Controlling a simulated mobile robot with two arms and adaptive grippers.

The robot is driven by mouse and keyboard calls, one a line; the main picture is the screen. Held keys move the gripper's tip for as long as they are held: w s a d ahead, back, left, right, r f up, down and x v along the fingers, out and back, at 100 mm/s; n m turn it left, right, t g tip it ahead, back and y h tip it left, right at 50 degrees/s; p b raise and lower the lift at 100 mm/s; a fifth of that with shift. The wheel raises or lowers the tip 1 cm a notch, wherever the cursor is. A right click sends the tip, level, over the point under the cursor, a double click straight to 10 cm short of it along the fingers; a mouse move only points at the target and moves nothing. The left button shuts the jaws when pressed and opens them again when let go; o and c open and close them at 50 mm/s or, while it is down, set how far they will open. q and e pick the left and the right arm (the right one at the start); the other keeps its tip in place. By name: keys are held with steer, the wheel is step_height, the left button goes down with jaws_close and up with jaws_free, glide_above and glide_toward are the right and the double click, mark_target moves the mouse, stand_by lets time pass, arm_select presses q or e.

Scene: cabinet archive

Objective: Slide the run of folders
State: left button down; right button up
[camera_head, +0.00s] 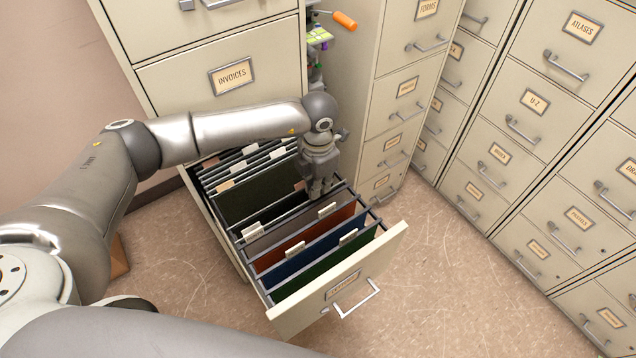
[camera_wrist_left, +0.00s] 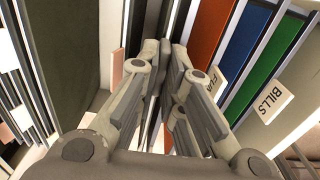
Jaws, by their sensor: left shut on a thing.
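An open cabinet drawer (camera_head: 293,318) holds a run of hanging folders. Toward its front are a grey folder (camera_head: 275,238), a red folder (camera_head: 304,240), a blue folder (camera_head: 325,251) and a green folder (camera_head: 328,272), with pale tabs. A dark green folder (camera_head: 256,194) and several others stand toward the back. My left gripper (camera_head: 318,190) points down into the drawer at its right side, between the dark green and red folders. In the left wrist view its fingers (camera_wrist_left: 168,48) are close together on a grey folder edge. The exact contact is partly hidden. My right gripper is not in view.
The INVOICES drawer (camera_head: 231,77) is shut above the open one. A cabinet (camera_head: 386,90) with shut drawers stands close to the right, and more cabinets (camera_head: 539,110) line the right side. The floor (camera_head: 430,270) in front is clear.

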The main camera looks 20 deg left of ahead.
arm_select(q)
steer(key=w+a+b, duration=0.4)
steer(key=a, duration=0.2)
steer(key=shift+w, duration=0.35)
steer(key=c, duration=1.6)
jaws_free()
steer(key=shift+o, duration=0.2)
steer(key=shift+r, duration=0.1)
step_height(320, 180, up, 12)
